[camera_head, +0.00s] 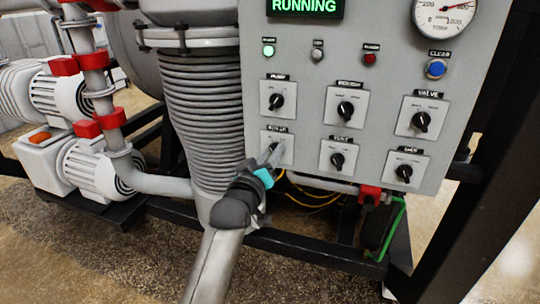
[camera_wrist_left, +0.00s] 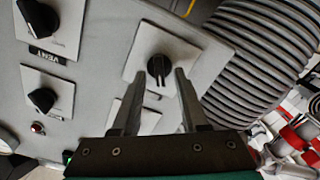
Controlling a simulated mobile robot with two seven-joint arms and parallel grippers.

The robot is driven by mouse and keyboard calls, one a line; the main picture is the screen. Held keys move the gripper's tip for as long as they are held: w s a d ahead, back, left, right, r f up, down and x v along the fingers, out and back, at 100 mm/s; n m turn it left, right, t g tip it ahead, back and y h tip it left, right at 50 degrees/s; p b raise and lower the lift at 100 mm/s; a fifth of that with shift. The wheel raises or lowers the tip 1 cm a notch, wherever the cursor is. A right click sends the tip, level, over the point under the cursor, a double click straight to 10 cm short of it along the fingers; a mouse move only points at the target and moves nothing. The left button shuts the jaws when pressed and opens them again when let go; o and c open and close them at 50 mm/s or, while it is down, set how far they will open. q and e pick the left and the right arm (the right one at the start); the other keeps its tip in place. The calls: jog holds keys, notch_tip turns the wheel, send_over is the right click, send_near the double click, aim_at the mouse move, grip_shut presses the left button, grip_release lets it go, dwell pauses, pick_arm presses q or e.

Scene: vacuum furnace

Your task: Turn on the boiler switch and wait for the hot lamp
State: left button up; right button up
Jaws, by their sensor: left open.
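A light grey control panel (camera_head: 380,105) carries two rows of black rotary knobs on white plates. My left gripper (camera_head: 271,155) is at the lower-left plate (camera_head: 286,155), whose label is small and hard to read but looks like the boiler one. The gripper mostly covers this switch in the head view. In the left wrist view, a black knob (camera_wrist_left: 159,68) sits just beyond and between the spread fingertips (camera_wrist_left: 158,77). Whether the fingers touch it is unclear. The panel's lamps are a lit green lamp (camera_head: 268,50), a grey lamp (camera_head: 317,54) and a red lamp (camera_head: 369,59); their labels are unreadable.
A display (camera_head: 305,6) reads RUNNING, with a dial gauge (camera_head: 445,18) and a blue CLEAR button (camera_head: 436,69) to its right. Neighbouring knobs are close: one above (camera_head: 276,101), one to the right (camera_head: 337,160). A ribbed grey column (camera_head: 203,115) stands left of the panel.

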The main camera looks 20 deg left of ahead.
pick_arm(q)
jog(key=shift+c, duration=0.4)
grip_shut()
